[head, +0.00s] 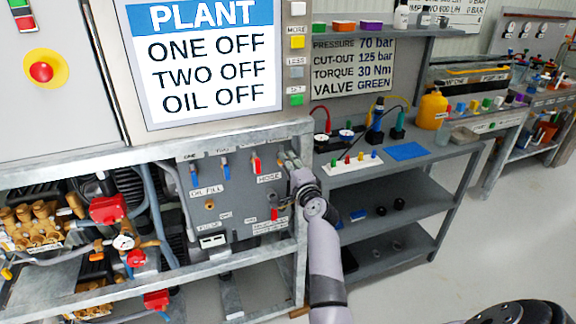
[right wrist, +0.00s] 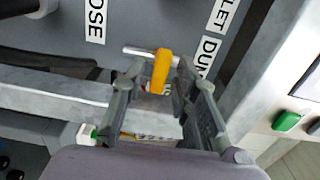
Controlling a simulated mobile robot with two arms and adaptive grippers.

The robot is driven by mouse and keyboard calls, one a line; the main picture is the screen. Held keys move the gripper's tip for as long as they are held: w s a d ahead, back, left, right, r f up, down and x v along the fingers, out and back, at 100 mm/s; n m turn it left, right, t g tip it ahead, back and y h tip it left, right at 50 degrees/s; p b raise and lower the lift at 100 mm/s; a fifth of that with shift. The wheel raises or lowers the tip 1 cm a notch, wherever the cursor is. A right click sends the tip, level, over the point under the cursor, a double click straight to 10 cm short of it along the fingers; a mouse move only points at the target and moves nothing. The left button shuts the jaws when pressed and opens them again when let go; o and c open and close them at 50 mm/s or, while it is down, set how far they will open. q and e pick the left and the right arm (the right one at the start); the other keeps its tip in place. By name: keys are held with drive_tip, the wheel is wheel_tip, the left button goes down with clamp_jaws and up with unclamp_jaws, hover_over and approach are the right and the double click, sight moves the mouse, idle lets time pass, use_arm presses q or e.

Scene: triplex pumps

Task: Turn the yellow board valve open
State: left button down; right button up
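The yellow board valve handle (right wrist: 161,70) shows in the right wrist view, beside a metal pipe stub on the grey board. In the head view it is hidden behind my right gripper. My right gripper (right wrist: 159,72) is open, with one finger on each side of the yellow handle and a visible gap to each. In the head view the right gripper (head: 289,162) is at the board's upper right edge. The grey board (head: 236,193) also carries red and blue handles with labels. My left gripper is not in view.
A metal frame rail (head: 200,140) runs above the board. A grey shelf unit (head: 400,190) with small parts and a blue mat (head: 407,151) stands to the right. Pumps and hoses fill the frame at left.

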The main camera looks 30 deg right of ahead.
clamp_jaws()
idle(0.5)
drive_tip(key=n+p, duration=0.5)
drive_tip(key=n, duration=1.2)
drive_tip(key=shift+f+n, duration=0.1)
drive_tip(key=shift+n, duration=0.3)
idle(0.4)
drive_tip(key=shift+o, duration=1.1)
unclamp_jaws()
